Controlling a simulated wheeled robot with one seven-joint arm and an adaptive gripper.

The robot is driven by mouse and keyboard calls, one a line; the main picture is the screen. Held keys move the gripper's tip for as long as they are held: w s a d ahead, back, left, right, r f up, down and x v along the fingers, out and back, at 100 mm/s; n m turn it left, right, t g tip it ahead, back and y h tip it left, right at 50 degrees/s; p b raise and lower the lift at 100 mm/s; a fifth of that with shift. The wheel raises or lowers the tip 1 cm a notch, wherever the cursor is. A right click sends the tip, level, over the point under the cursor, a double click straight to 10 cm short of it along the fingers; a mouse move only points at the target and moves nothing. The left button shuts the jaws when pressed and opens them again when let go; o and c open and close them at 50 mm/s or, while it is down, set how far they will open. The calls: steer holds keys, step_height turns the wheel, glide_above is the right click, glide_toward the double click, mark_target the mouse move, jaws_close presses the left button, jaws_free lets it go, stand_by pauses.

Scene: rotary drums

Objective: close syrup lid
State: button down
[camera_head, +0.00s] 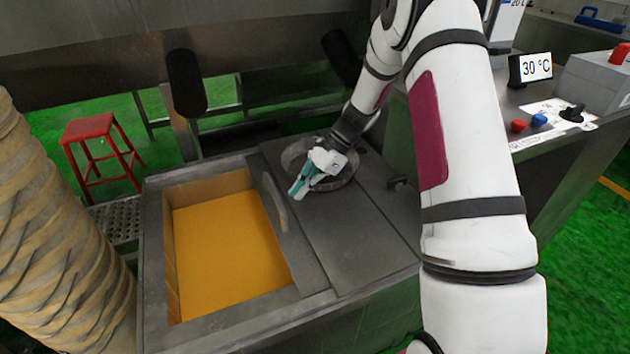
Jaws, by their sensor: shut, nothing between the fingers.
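The syrup tank (153,256) is a grey metal box with yellow-orange syrup (225,248) showing through its open left part. The grey lid (296,239) lies over the right part, leaving the left part uncovered. A curved handle (275,202) stands on the lid near its left edge. My gripper (298,192) is shut and empty, with teal fingertips pointing down and left. It is just right of the handle, over the lid area. I cannot tell whether it touches the handle.
A round metal port (337,179) lies behind my gripper on the tank top. A large ribbed tan hose (60,235) stands at left, and a red stool (100,150) behind. A control panel (560,118) with buttons is at right.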

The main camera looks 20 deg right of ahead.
steer(key=shift+a+f, duration=0.2)
steer(key=shift+a, duration=0.5)
steer(key=shift+a, duration=0.1)
steer(key=a+p, duration=0.3)
steer(key=a, duration=2.7)
steer(key=shift+a, duration=0.4)
steer(key=d+f+p+v, duration=0.1)
steer(key=d+p+v, duration=0.1)
steer(key=v, duration=1.1)
steer(key=shift+d+f, duration=0.2)
steer(key=shift+f, duration=0.05)
